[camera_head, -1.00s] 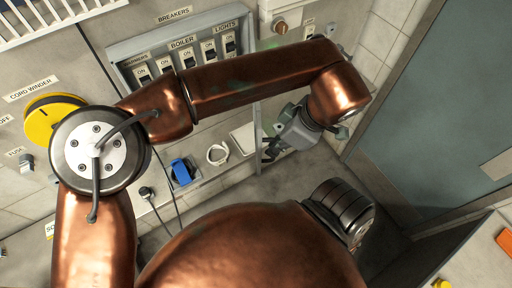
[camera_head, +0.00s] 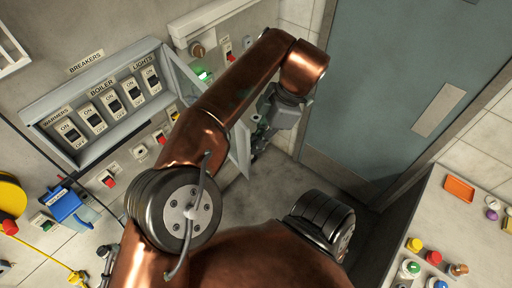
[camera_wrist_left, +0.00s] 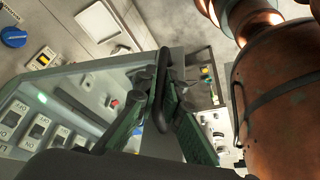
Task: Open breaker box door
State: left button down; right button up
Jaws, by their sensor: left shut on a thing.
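The breaker box (camera_head: 78,148) is a grey wall box at the left of the head view. Its front is uncovered and shows a row of black switches under labels. Its grey door (camera_head: 240,152) stands swung out from the box's right side, partly hidden by my left arm. My left gripper (camera_head: 262,122) is at the door's outer edge. In the left wrist view, its green-padded fingers (camera_wrist_left: 160,100) are closed around the black door handle (camera_wrist_left: 163,80). The box interior also shows in that view (camera_wrist_left: 70,100). My right gripper is not in view.
A teal door (camera_head: 400,80) fills the upper right. A counter (camera_head: 440,215) with coloured buttons and an orange tray (camera_head: 459,189) stands at the right. A blue device (camera_head: 70,206) and a yellow reel (camera_head: 10,195) are at the left. Bare floor (camera_head: 240,205) lies below the box door.

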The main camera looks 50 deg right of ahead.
pick_arm(q)
jog(key=shift+w+d+r, duration=0.1)
jog(key=shift+d, duration=0.15)
jog(key=c, duration=2)
grip_release()
jog(key=shift+c, duration=0.2)
